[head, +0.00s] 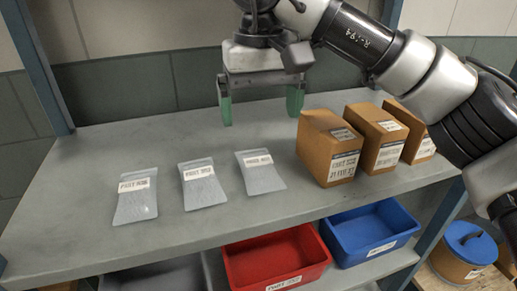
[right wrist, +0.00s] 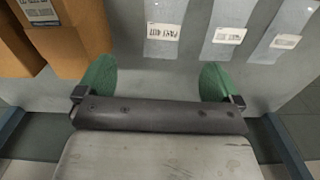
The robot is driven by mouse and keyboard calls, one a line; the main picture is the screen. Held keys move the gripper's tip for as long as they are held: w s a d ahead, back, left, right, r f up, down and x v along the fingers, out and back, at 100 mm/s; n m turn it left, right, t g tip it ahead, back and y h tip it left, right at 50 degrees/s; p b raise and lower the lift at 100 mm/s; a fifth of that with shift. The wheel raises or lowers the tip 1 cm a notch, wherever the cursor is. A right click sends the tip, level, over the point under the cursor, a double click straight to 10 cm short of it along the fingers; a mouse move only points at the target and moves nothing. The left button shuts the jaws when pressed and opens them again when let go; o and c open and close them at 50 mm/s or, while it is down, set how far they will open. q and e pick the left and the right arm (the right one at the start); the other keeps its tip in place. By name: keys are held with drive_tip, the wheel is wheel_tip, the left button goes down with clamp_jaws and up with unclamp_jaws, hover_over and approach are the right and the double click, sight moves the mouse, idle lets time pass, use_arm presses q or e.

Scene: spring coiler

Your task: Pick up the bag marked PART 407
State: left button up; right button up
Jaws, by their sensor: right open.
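Three clear flat bags with white labels lie apart in a row on the grey shelf: a left bag (head: 136,196), a middle bag (head: 201,184) and a right bag (head: 259,172). Their labels are too blurred to tell which reads PART 407. In the right wrist view the right bag (right wrist: 166,28), middle bag (right wrist: 228,32) and left bag (right wrist: 286,36) show at the top. My right gripper (head: 260,118) is open and empty, green fingers down, behind the right bag; its fingers also show in the right wrist view (right wrist: 158,72). My left gripper is not in view.
Several brown labelled boxes (head: 329,148) stand right of the bags. A red bin (head: 275,262) and a blue bin (head: 368,233) sit on a lower level. A blue-lidded drum (head: 464,250) stands at the lower right. The grey shelf (head: 110,150) is clear behind the left bags.

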sight(258, 161)
drive_tip(key=f, duration=0.1)
drive_tip(key=s+f, duration=0.1)
drive_tip(key=f, duration=0.1)
drive_tip(key=shift+s+f, duration=0.15)
drive_tip(key=shift+f, duration=0.1)
drive_tip(key=shift+s+f, duration=0.15)
drive_tip(key=shift+f, duration=0.2)
drive_tip(key=shift+f+p, duration=0.3)
drive_tip(key=f+p, duration=0.1)
drive_tip(key=f, duration=0.1)
drive_tip(key=w+f+p, duration=0.1)
drive_tip(key=f, duration=0.1)
drive_tip(key=shift+a+f, duration=0.2)
drive_tip(key=shift+f, duration=0.45)
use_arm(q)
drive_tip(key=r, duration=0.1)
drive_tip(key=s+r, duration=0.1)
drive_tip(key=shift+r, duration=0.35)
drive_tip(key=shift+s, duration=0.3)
use_arm(e)
drive_tip(key=c, duration=1.1)
